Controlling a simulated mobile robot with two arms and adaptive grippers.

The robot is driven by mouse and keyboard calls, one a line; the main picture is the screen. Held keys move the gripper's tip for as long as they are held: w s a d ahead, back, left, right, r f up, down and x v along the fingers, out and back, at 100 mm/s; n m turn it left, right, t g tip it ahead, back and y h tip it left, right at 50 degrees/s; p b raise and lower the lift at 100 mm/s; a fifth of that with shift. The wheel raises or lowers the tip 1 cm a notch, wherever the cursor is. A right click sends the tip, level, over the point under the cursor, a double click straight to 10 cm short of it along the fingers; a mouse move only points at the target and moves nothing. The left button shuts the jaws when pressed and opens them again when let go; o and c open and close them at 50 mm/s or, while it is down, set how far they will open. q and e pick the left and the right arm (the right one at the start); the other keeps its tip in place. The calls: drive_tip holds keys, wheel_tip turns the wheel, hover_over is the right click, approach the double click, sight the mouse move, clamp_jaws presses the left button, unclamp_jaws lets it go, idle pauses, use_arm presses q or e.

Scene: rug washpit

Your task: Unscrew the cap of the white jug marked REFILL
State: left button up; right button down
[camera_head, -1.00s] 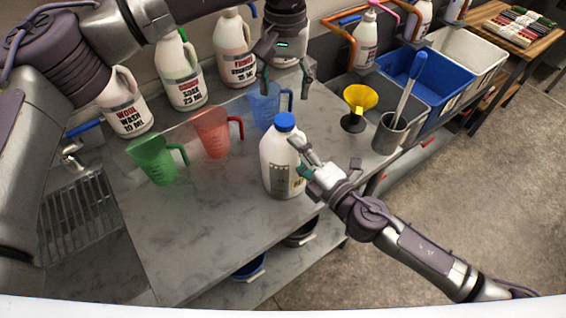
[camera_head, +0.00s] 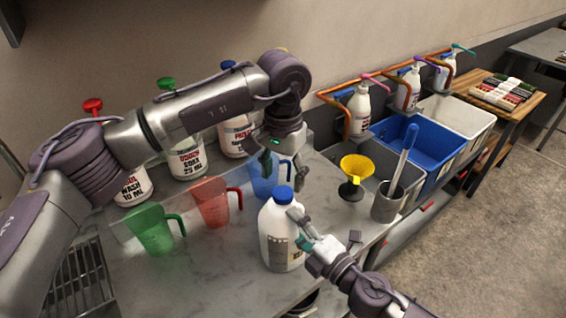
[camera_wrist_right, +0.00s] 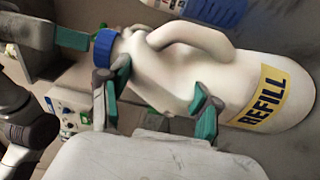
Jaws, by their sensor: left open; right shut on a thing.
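The white jug (camera_head: 277,235) with a blue cap (camera_head: 283,193) stands upright on the grey counter. Its yellow REFILL label (camera_wrist_right: 265,98) shows in the right wrist view, where the cap (camera_wrist_right: 103,47) sits on the neck. My right gripper (camera_head: 298,228) is shut on the jug's upper body from the right. Its fingers (camera_wrist_right: 160,98) lie across the jug in the wrist view. My left gripper (camera_head: 285,178) is open and points down just above the cap, with its fingers to either side. Whether they touch the cap is unclear.
Green (camera_head: 152,230), red (camera_head: 212,203) and blue (camera_head: 264,180) measuring cups stand left of and behind the jug. A yellow funnel (camera_head: 356,168) and a grey cup (camera_head: 387,206) stand to the right. Other white jugs (camera_head: 187,160) line the wall.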

sight(283, 192)
use_arm(q)
drive_tip(key=shift+f, duration=2.15)
use_arm(e)
drive_tip(key=shift+f, duration=0.1)
use_arm(q)
drive_tip(key=shift+c, duration=0.3)
